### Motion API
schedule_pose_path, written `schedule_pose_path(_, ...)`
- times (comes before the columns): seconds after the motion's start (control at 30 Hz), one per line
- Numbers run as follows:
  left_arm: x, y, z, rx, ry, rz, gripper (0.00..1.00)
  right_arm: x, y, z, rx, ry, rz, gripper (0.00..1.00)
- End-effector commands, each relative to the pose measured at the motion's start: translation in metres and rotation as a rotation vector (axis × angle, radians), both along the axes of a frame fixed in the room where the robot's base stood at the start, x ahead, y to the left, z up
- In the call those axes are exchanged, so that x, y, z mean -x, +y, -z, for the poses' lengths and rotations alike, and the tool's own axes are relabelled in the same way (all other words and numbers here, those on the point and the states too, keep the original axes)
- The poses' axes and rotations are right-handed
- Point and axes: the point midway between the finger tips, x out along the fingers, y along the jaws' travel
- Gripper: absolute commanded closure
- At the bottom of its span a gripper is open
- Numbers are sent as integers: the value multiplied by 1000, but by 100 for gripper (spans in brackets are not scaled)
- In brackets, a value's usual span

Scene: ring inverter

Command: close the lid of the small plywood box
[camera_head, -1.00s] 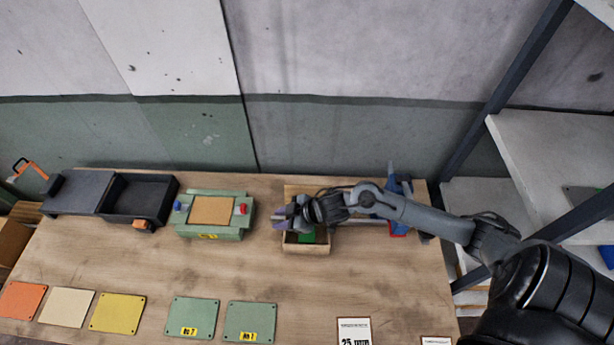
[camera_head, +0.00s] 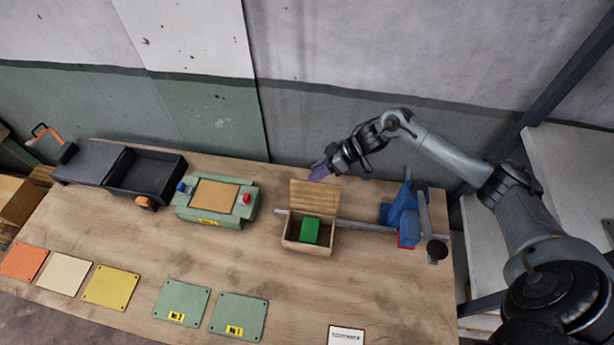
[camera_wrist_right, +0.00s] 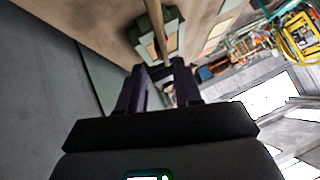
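The small plywood box (camera_head: 305,249) stands on the table right of centre in the head view. Its lid (camera_head: 315,194) stands open, raised at the back edge. A green block (camera_head: 310,230) sits inside the box. My right gripper (camera_head: 320,170) is above and behind the raised lid, near its top edge, apart from it as far as I can tell. It is empty, and its two fingers (camera_wrist_right: 160,88) show a gap between them in the right wrist view. My left gripper is not in view.
A green fixture (camera_head: 238,222) with a tan plate and an open black tray (camera_head: 143,174) stand to the left. A blue clamp (camera_head: 400,215) on a grey bar (camera_head: 362,226) is to the right. Coloured plates (camera_head: 110,287) lie along the front. The wall is close behind.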

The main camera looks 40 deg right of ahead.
Motion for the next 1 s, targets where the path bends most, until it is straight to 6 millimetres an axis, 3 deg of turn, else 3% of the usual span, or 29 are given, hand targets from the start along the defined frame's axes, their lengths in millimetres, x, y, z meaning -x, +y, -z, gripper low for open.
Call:
schedule_pose_path(0.3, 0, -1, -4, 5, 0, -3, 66, -17, 24, 26, -1, 0, 1, 66)
schedule_pose_path(0.73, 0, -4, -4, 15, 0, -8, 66, -20, 29, 32, 1, 0, -1, 66)
schedule_pose_path(1.0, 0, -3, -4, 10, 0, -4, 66, -20, 28, 32, 1, 0, 0, 100)
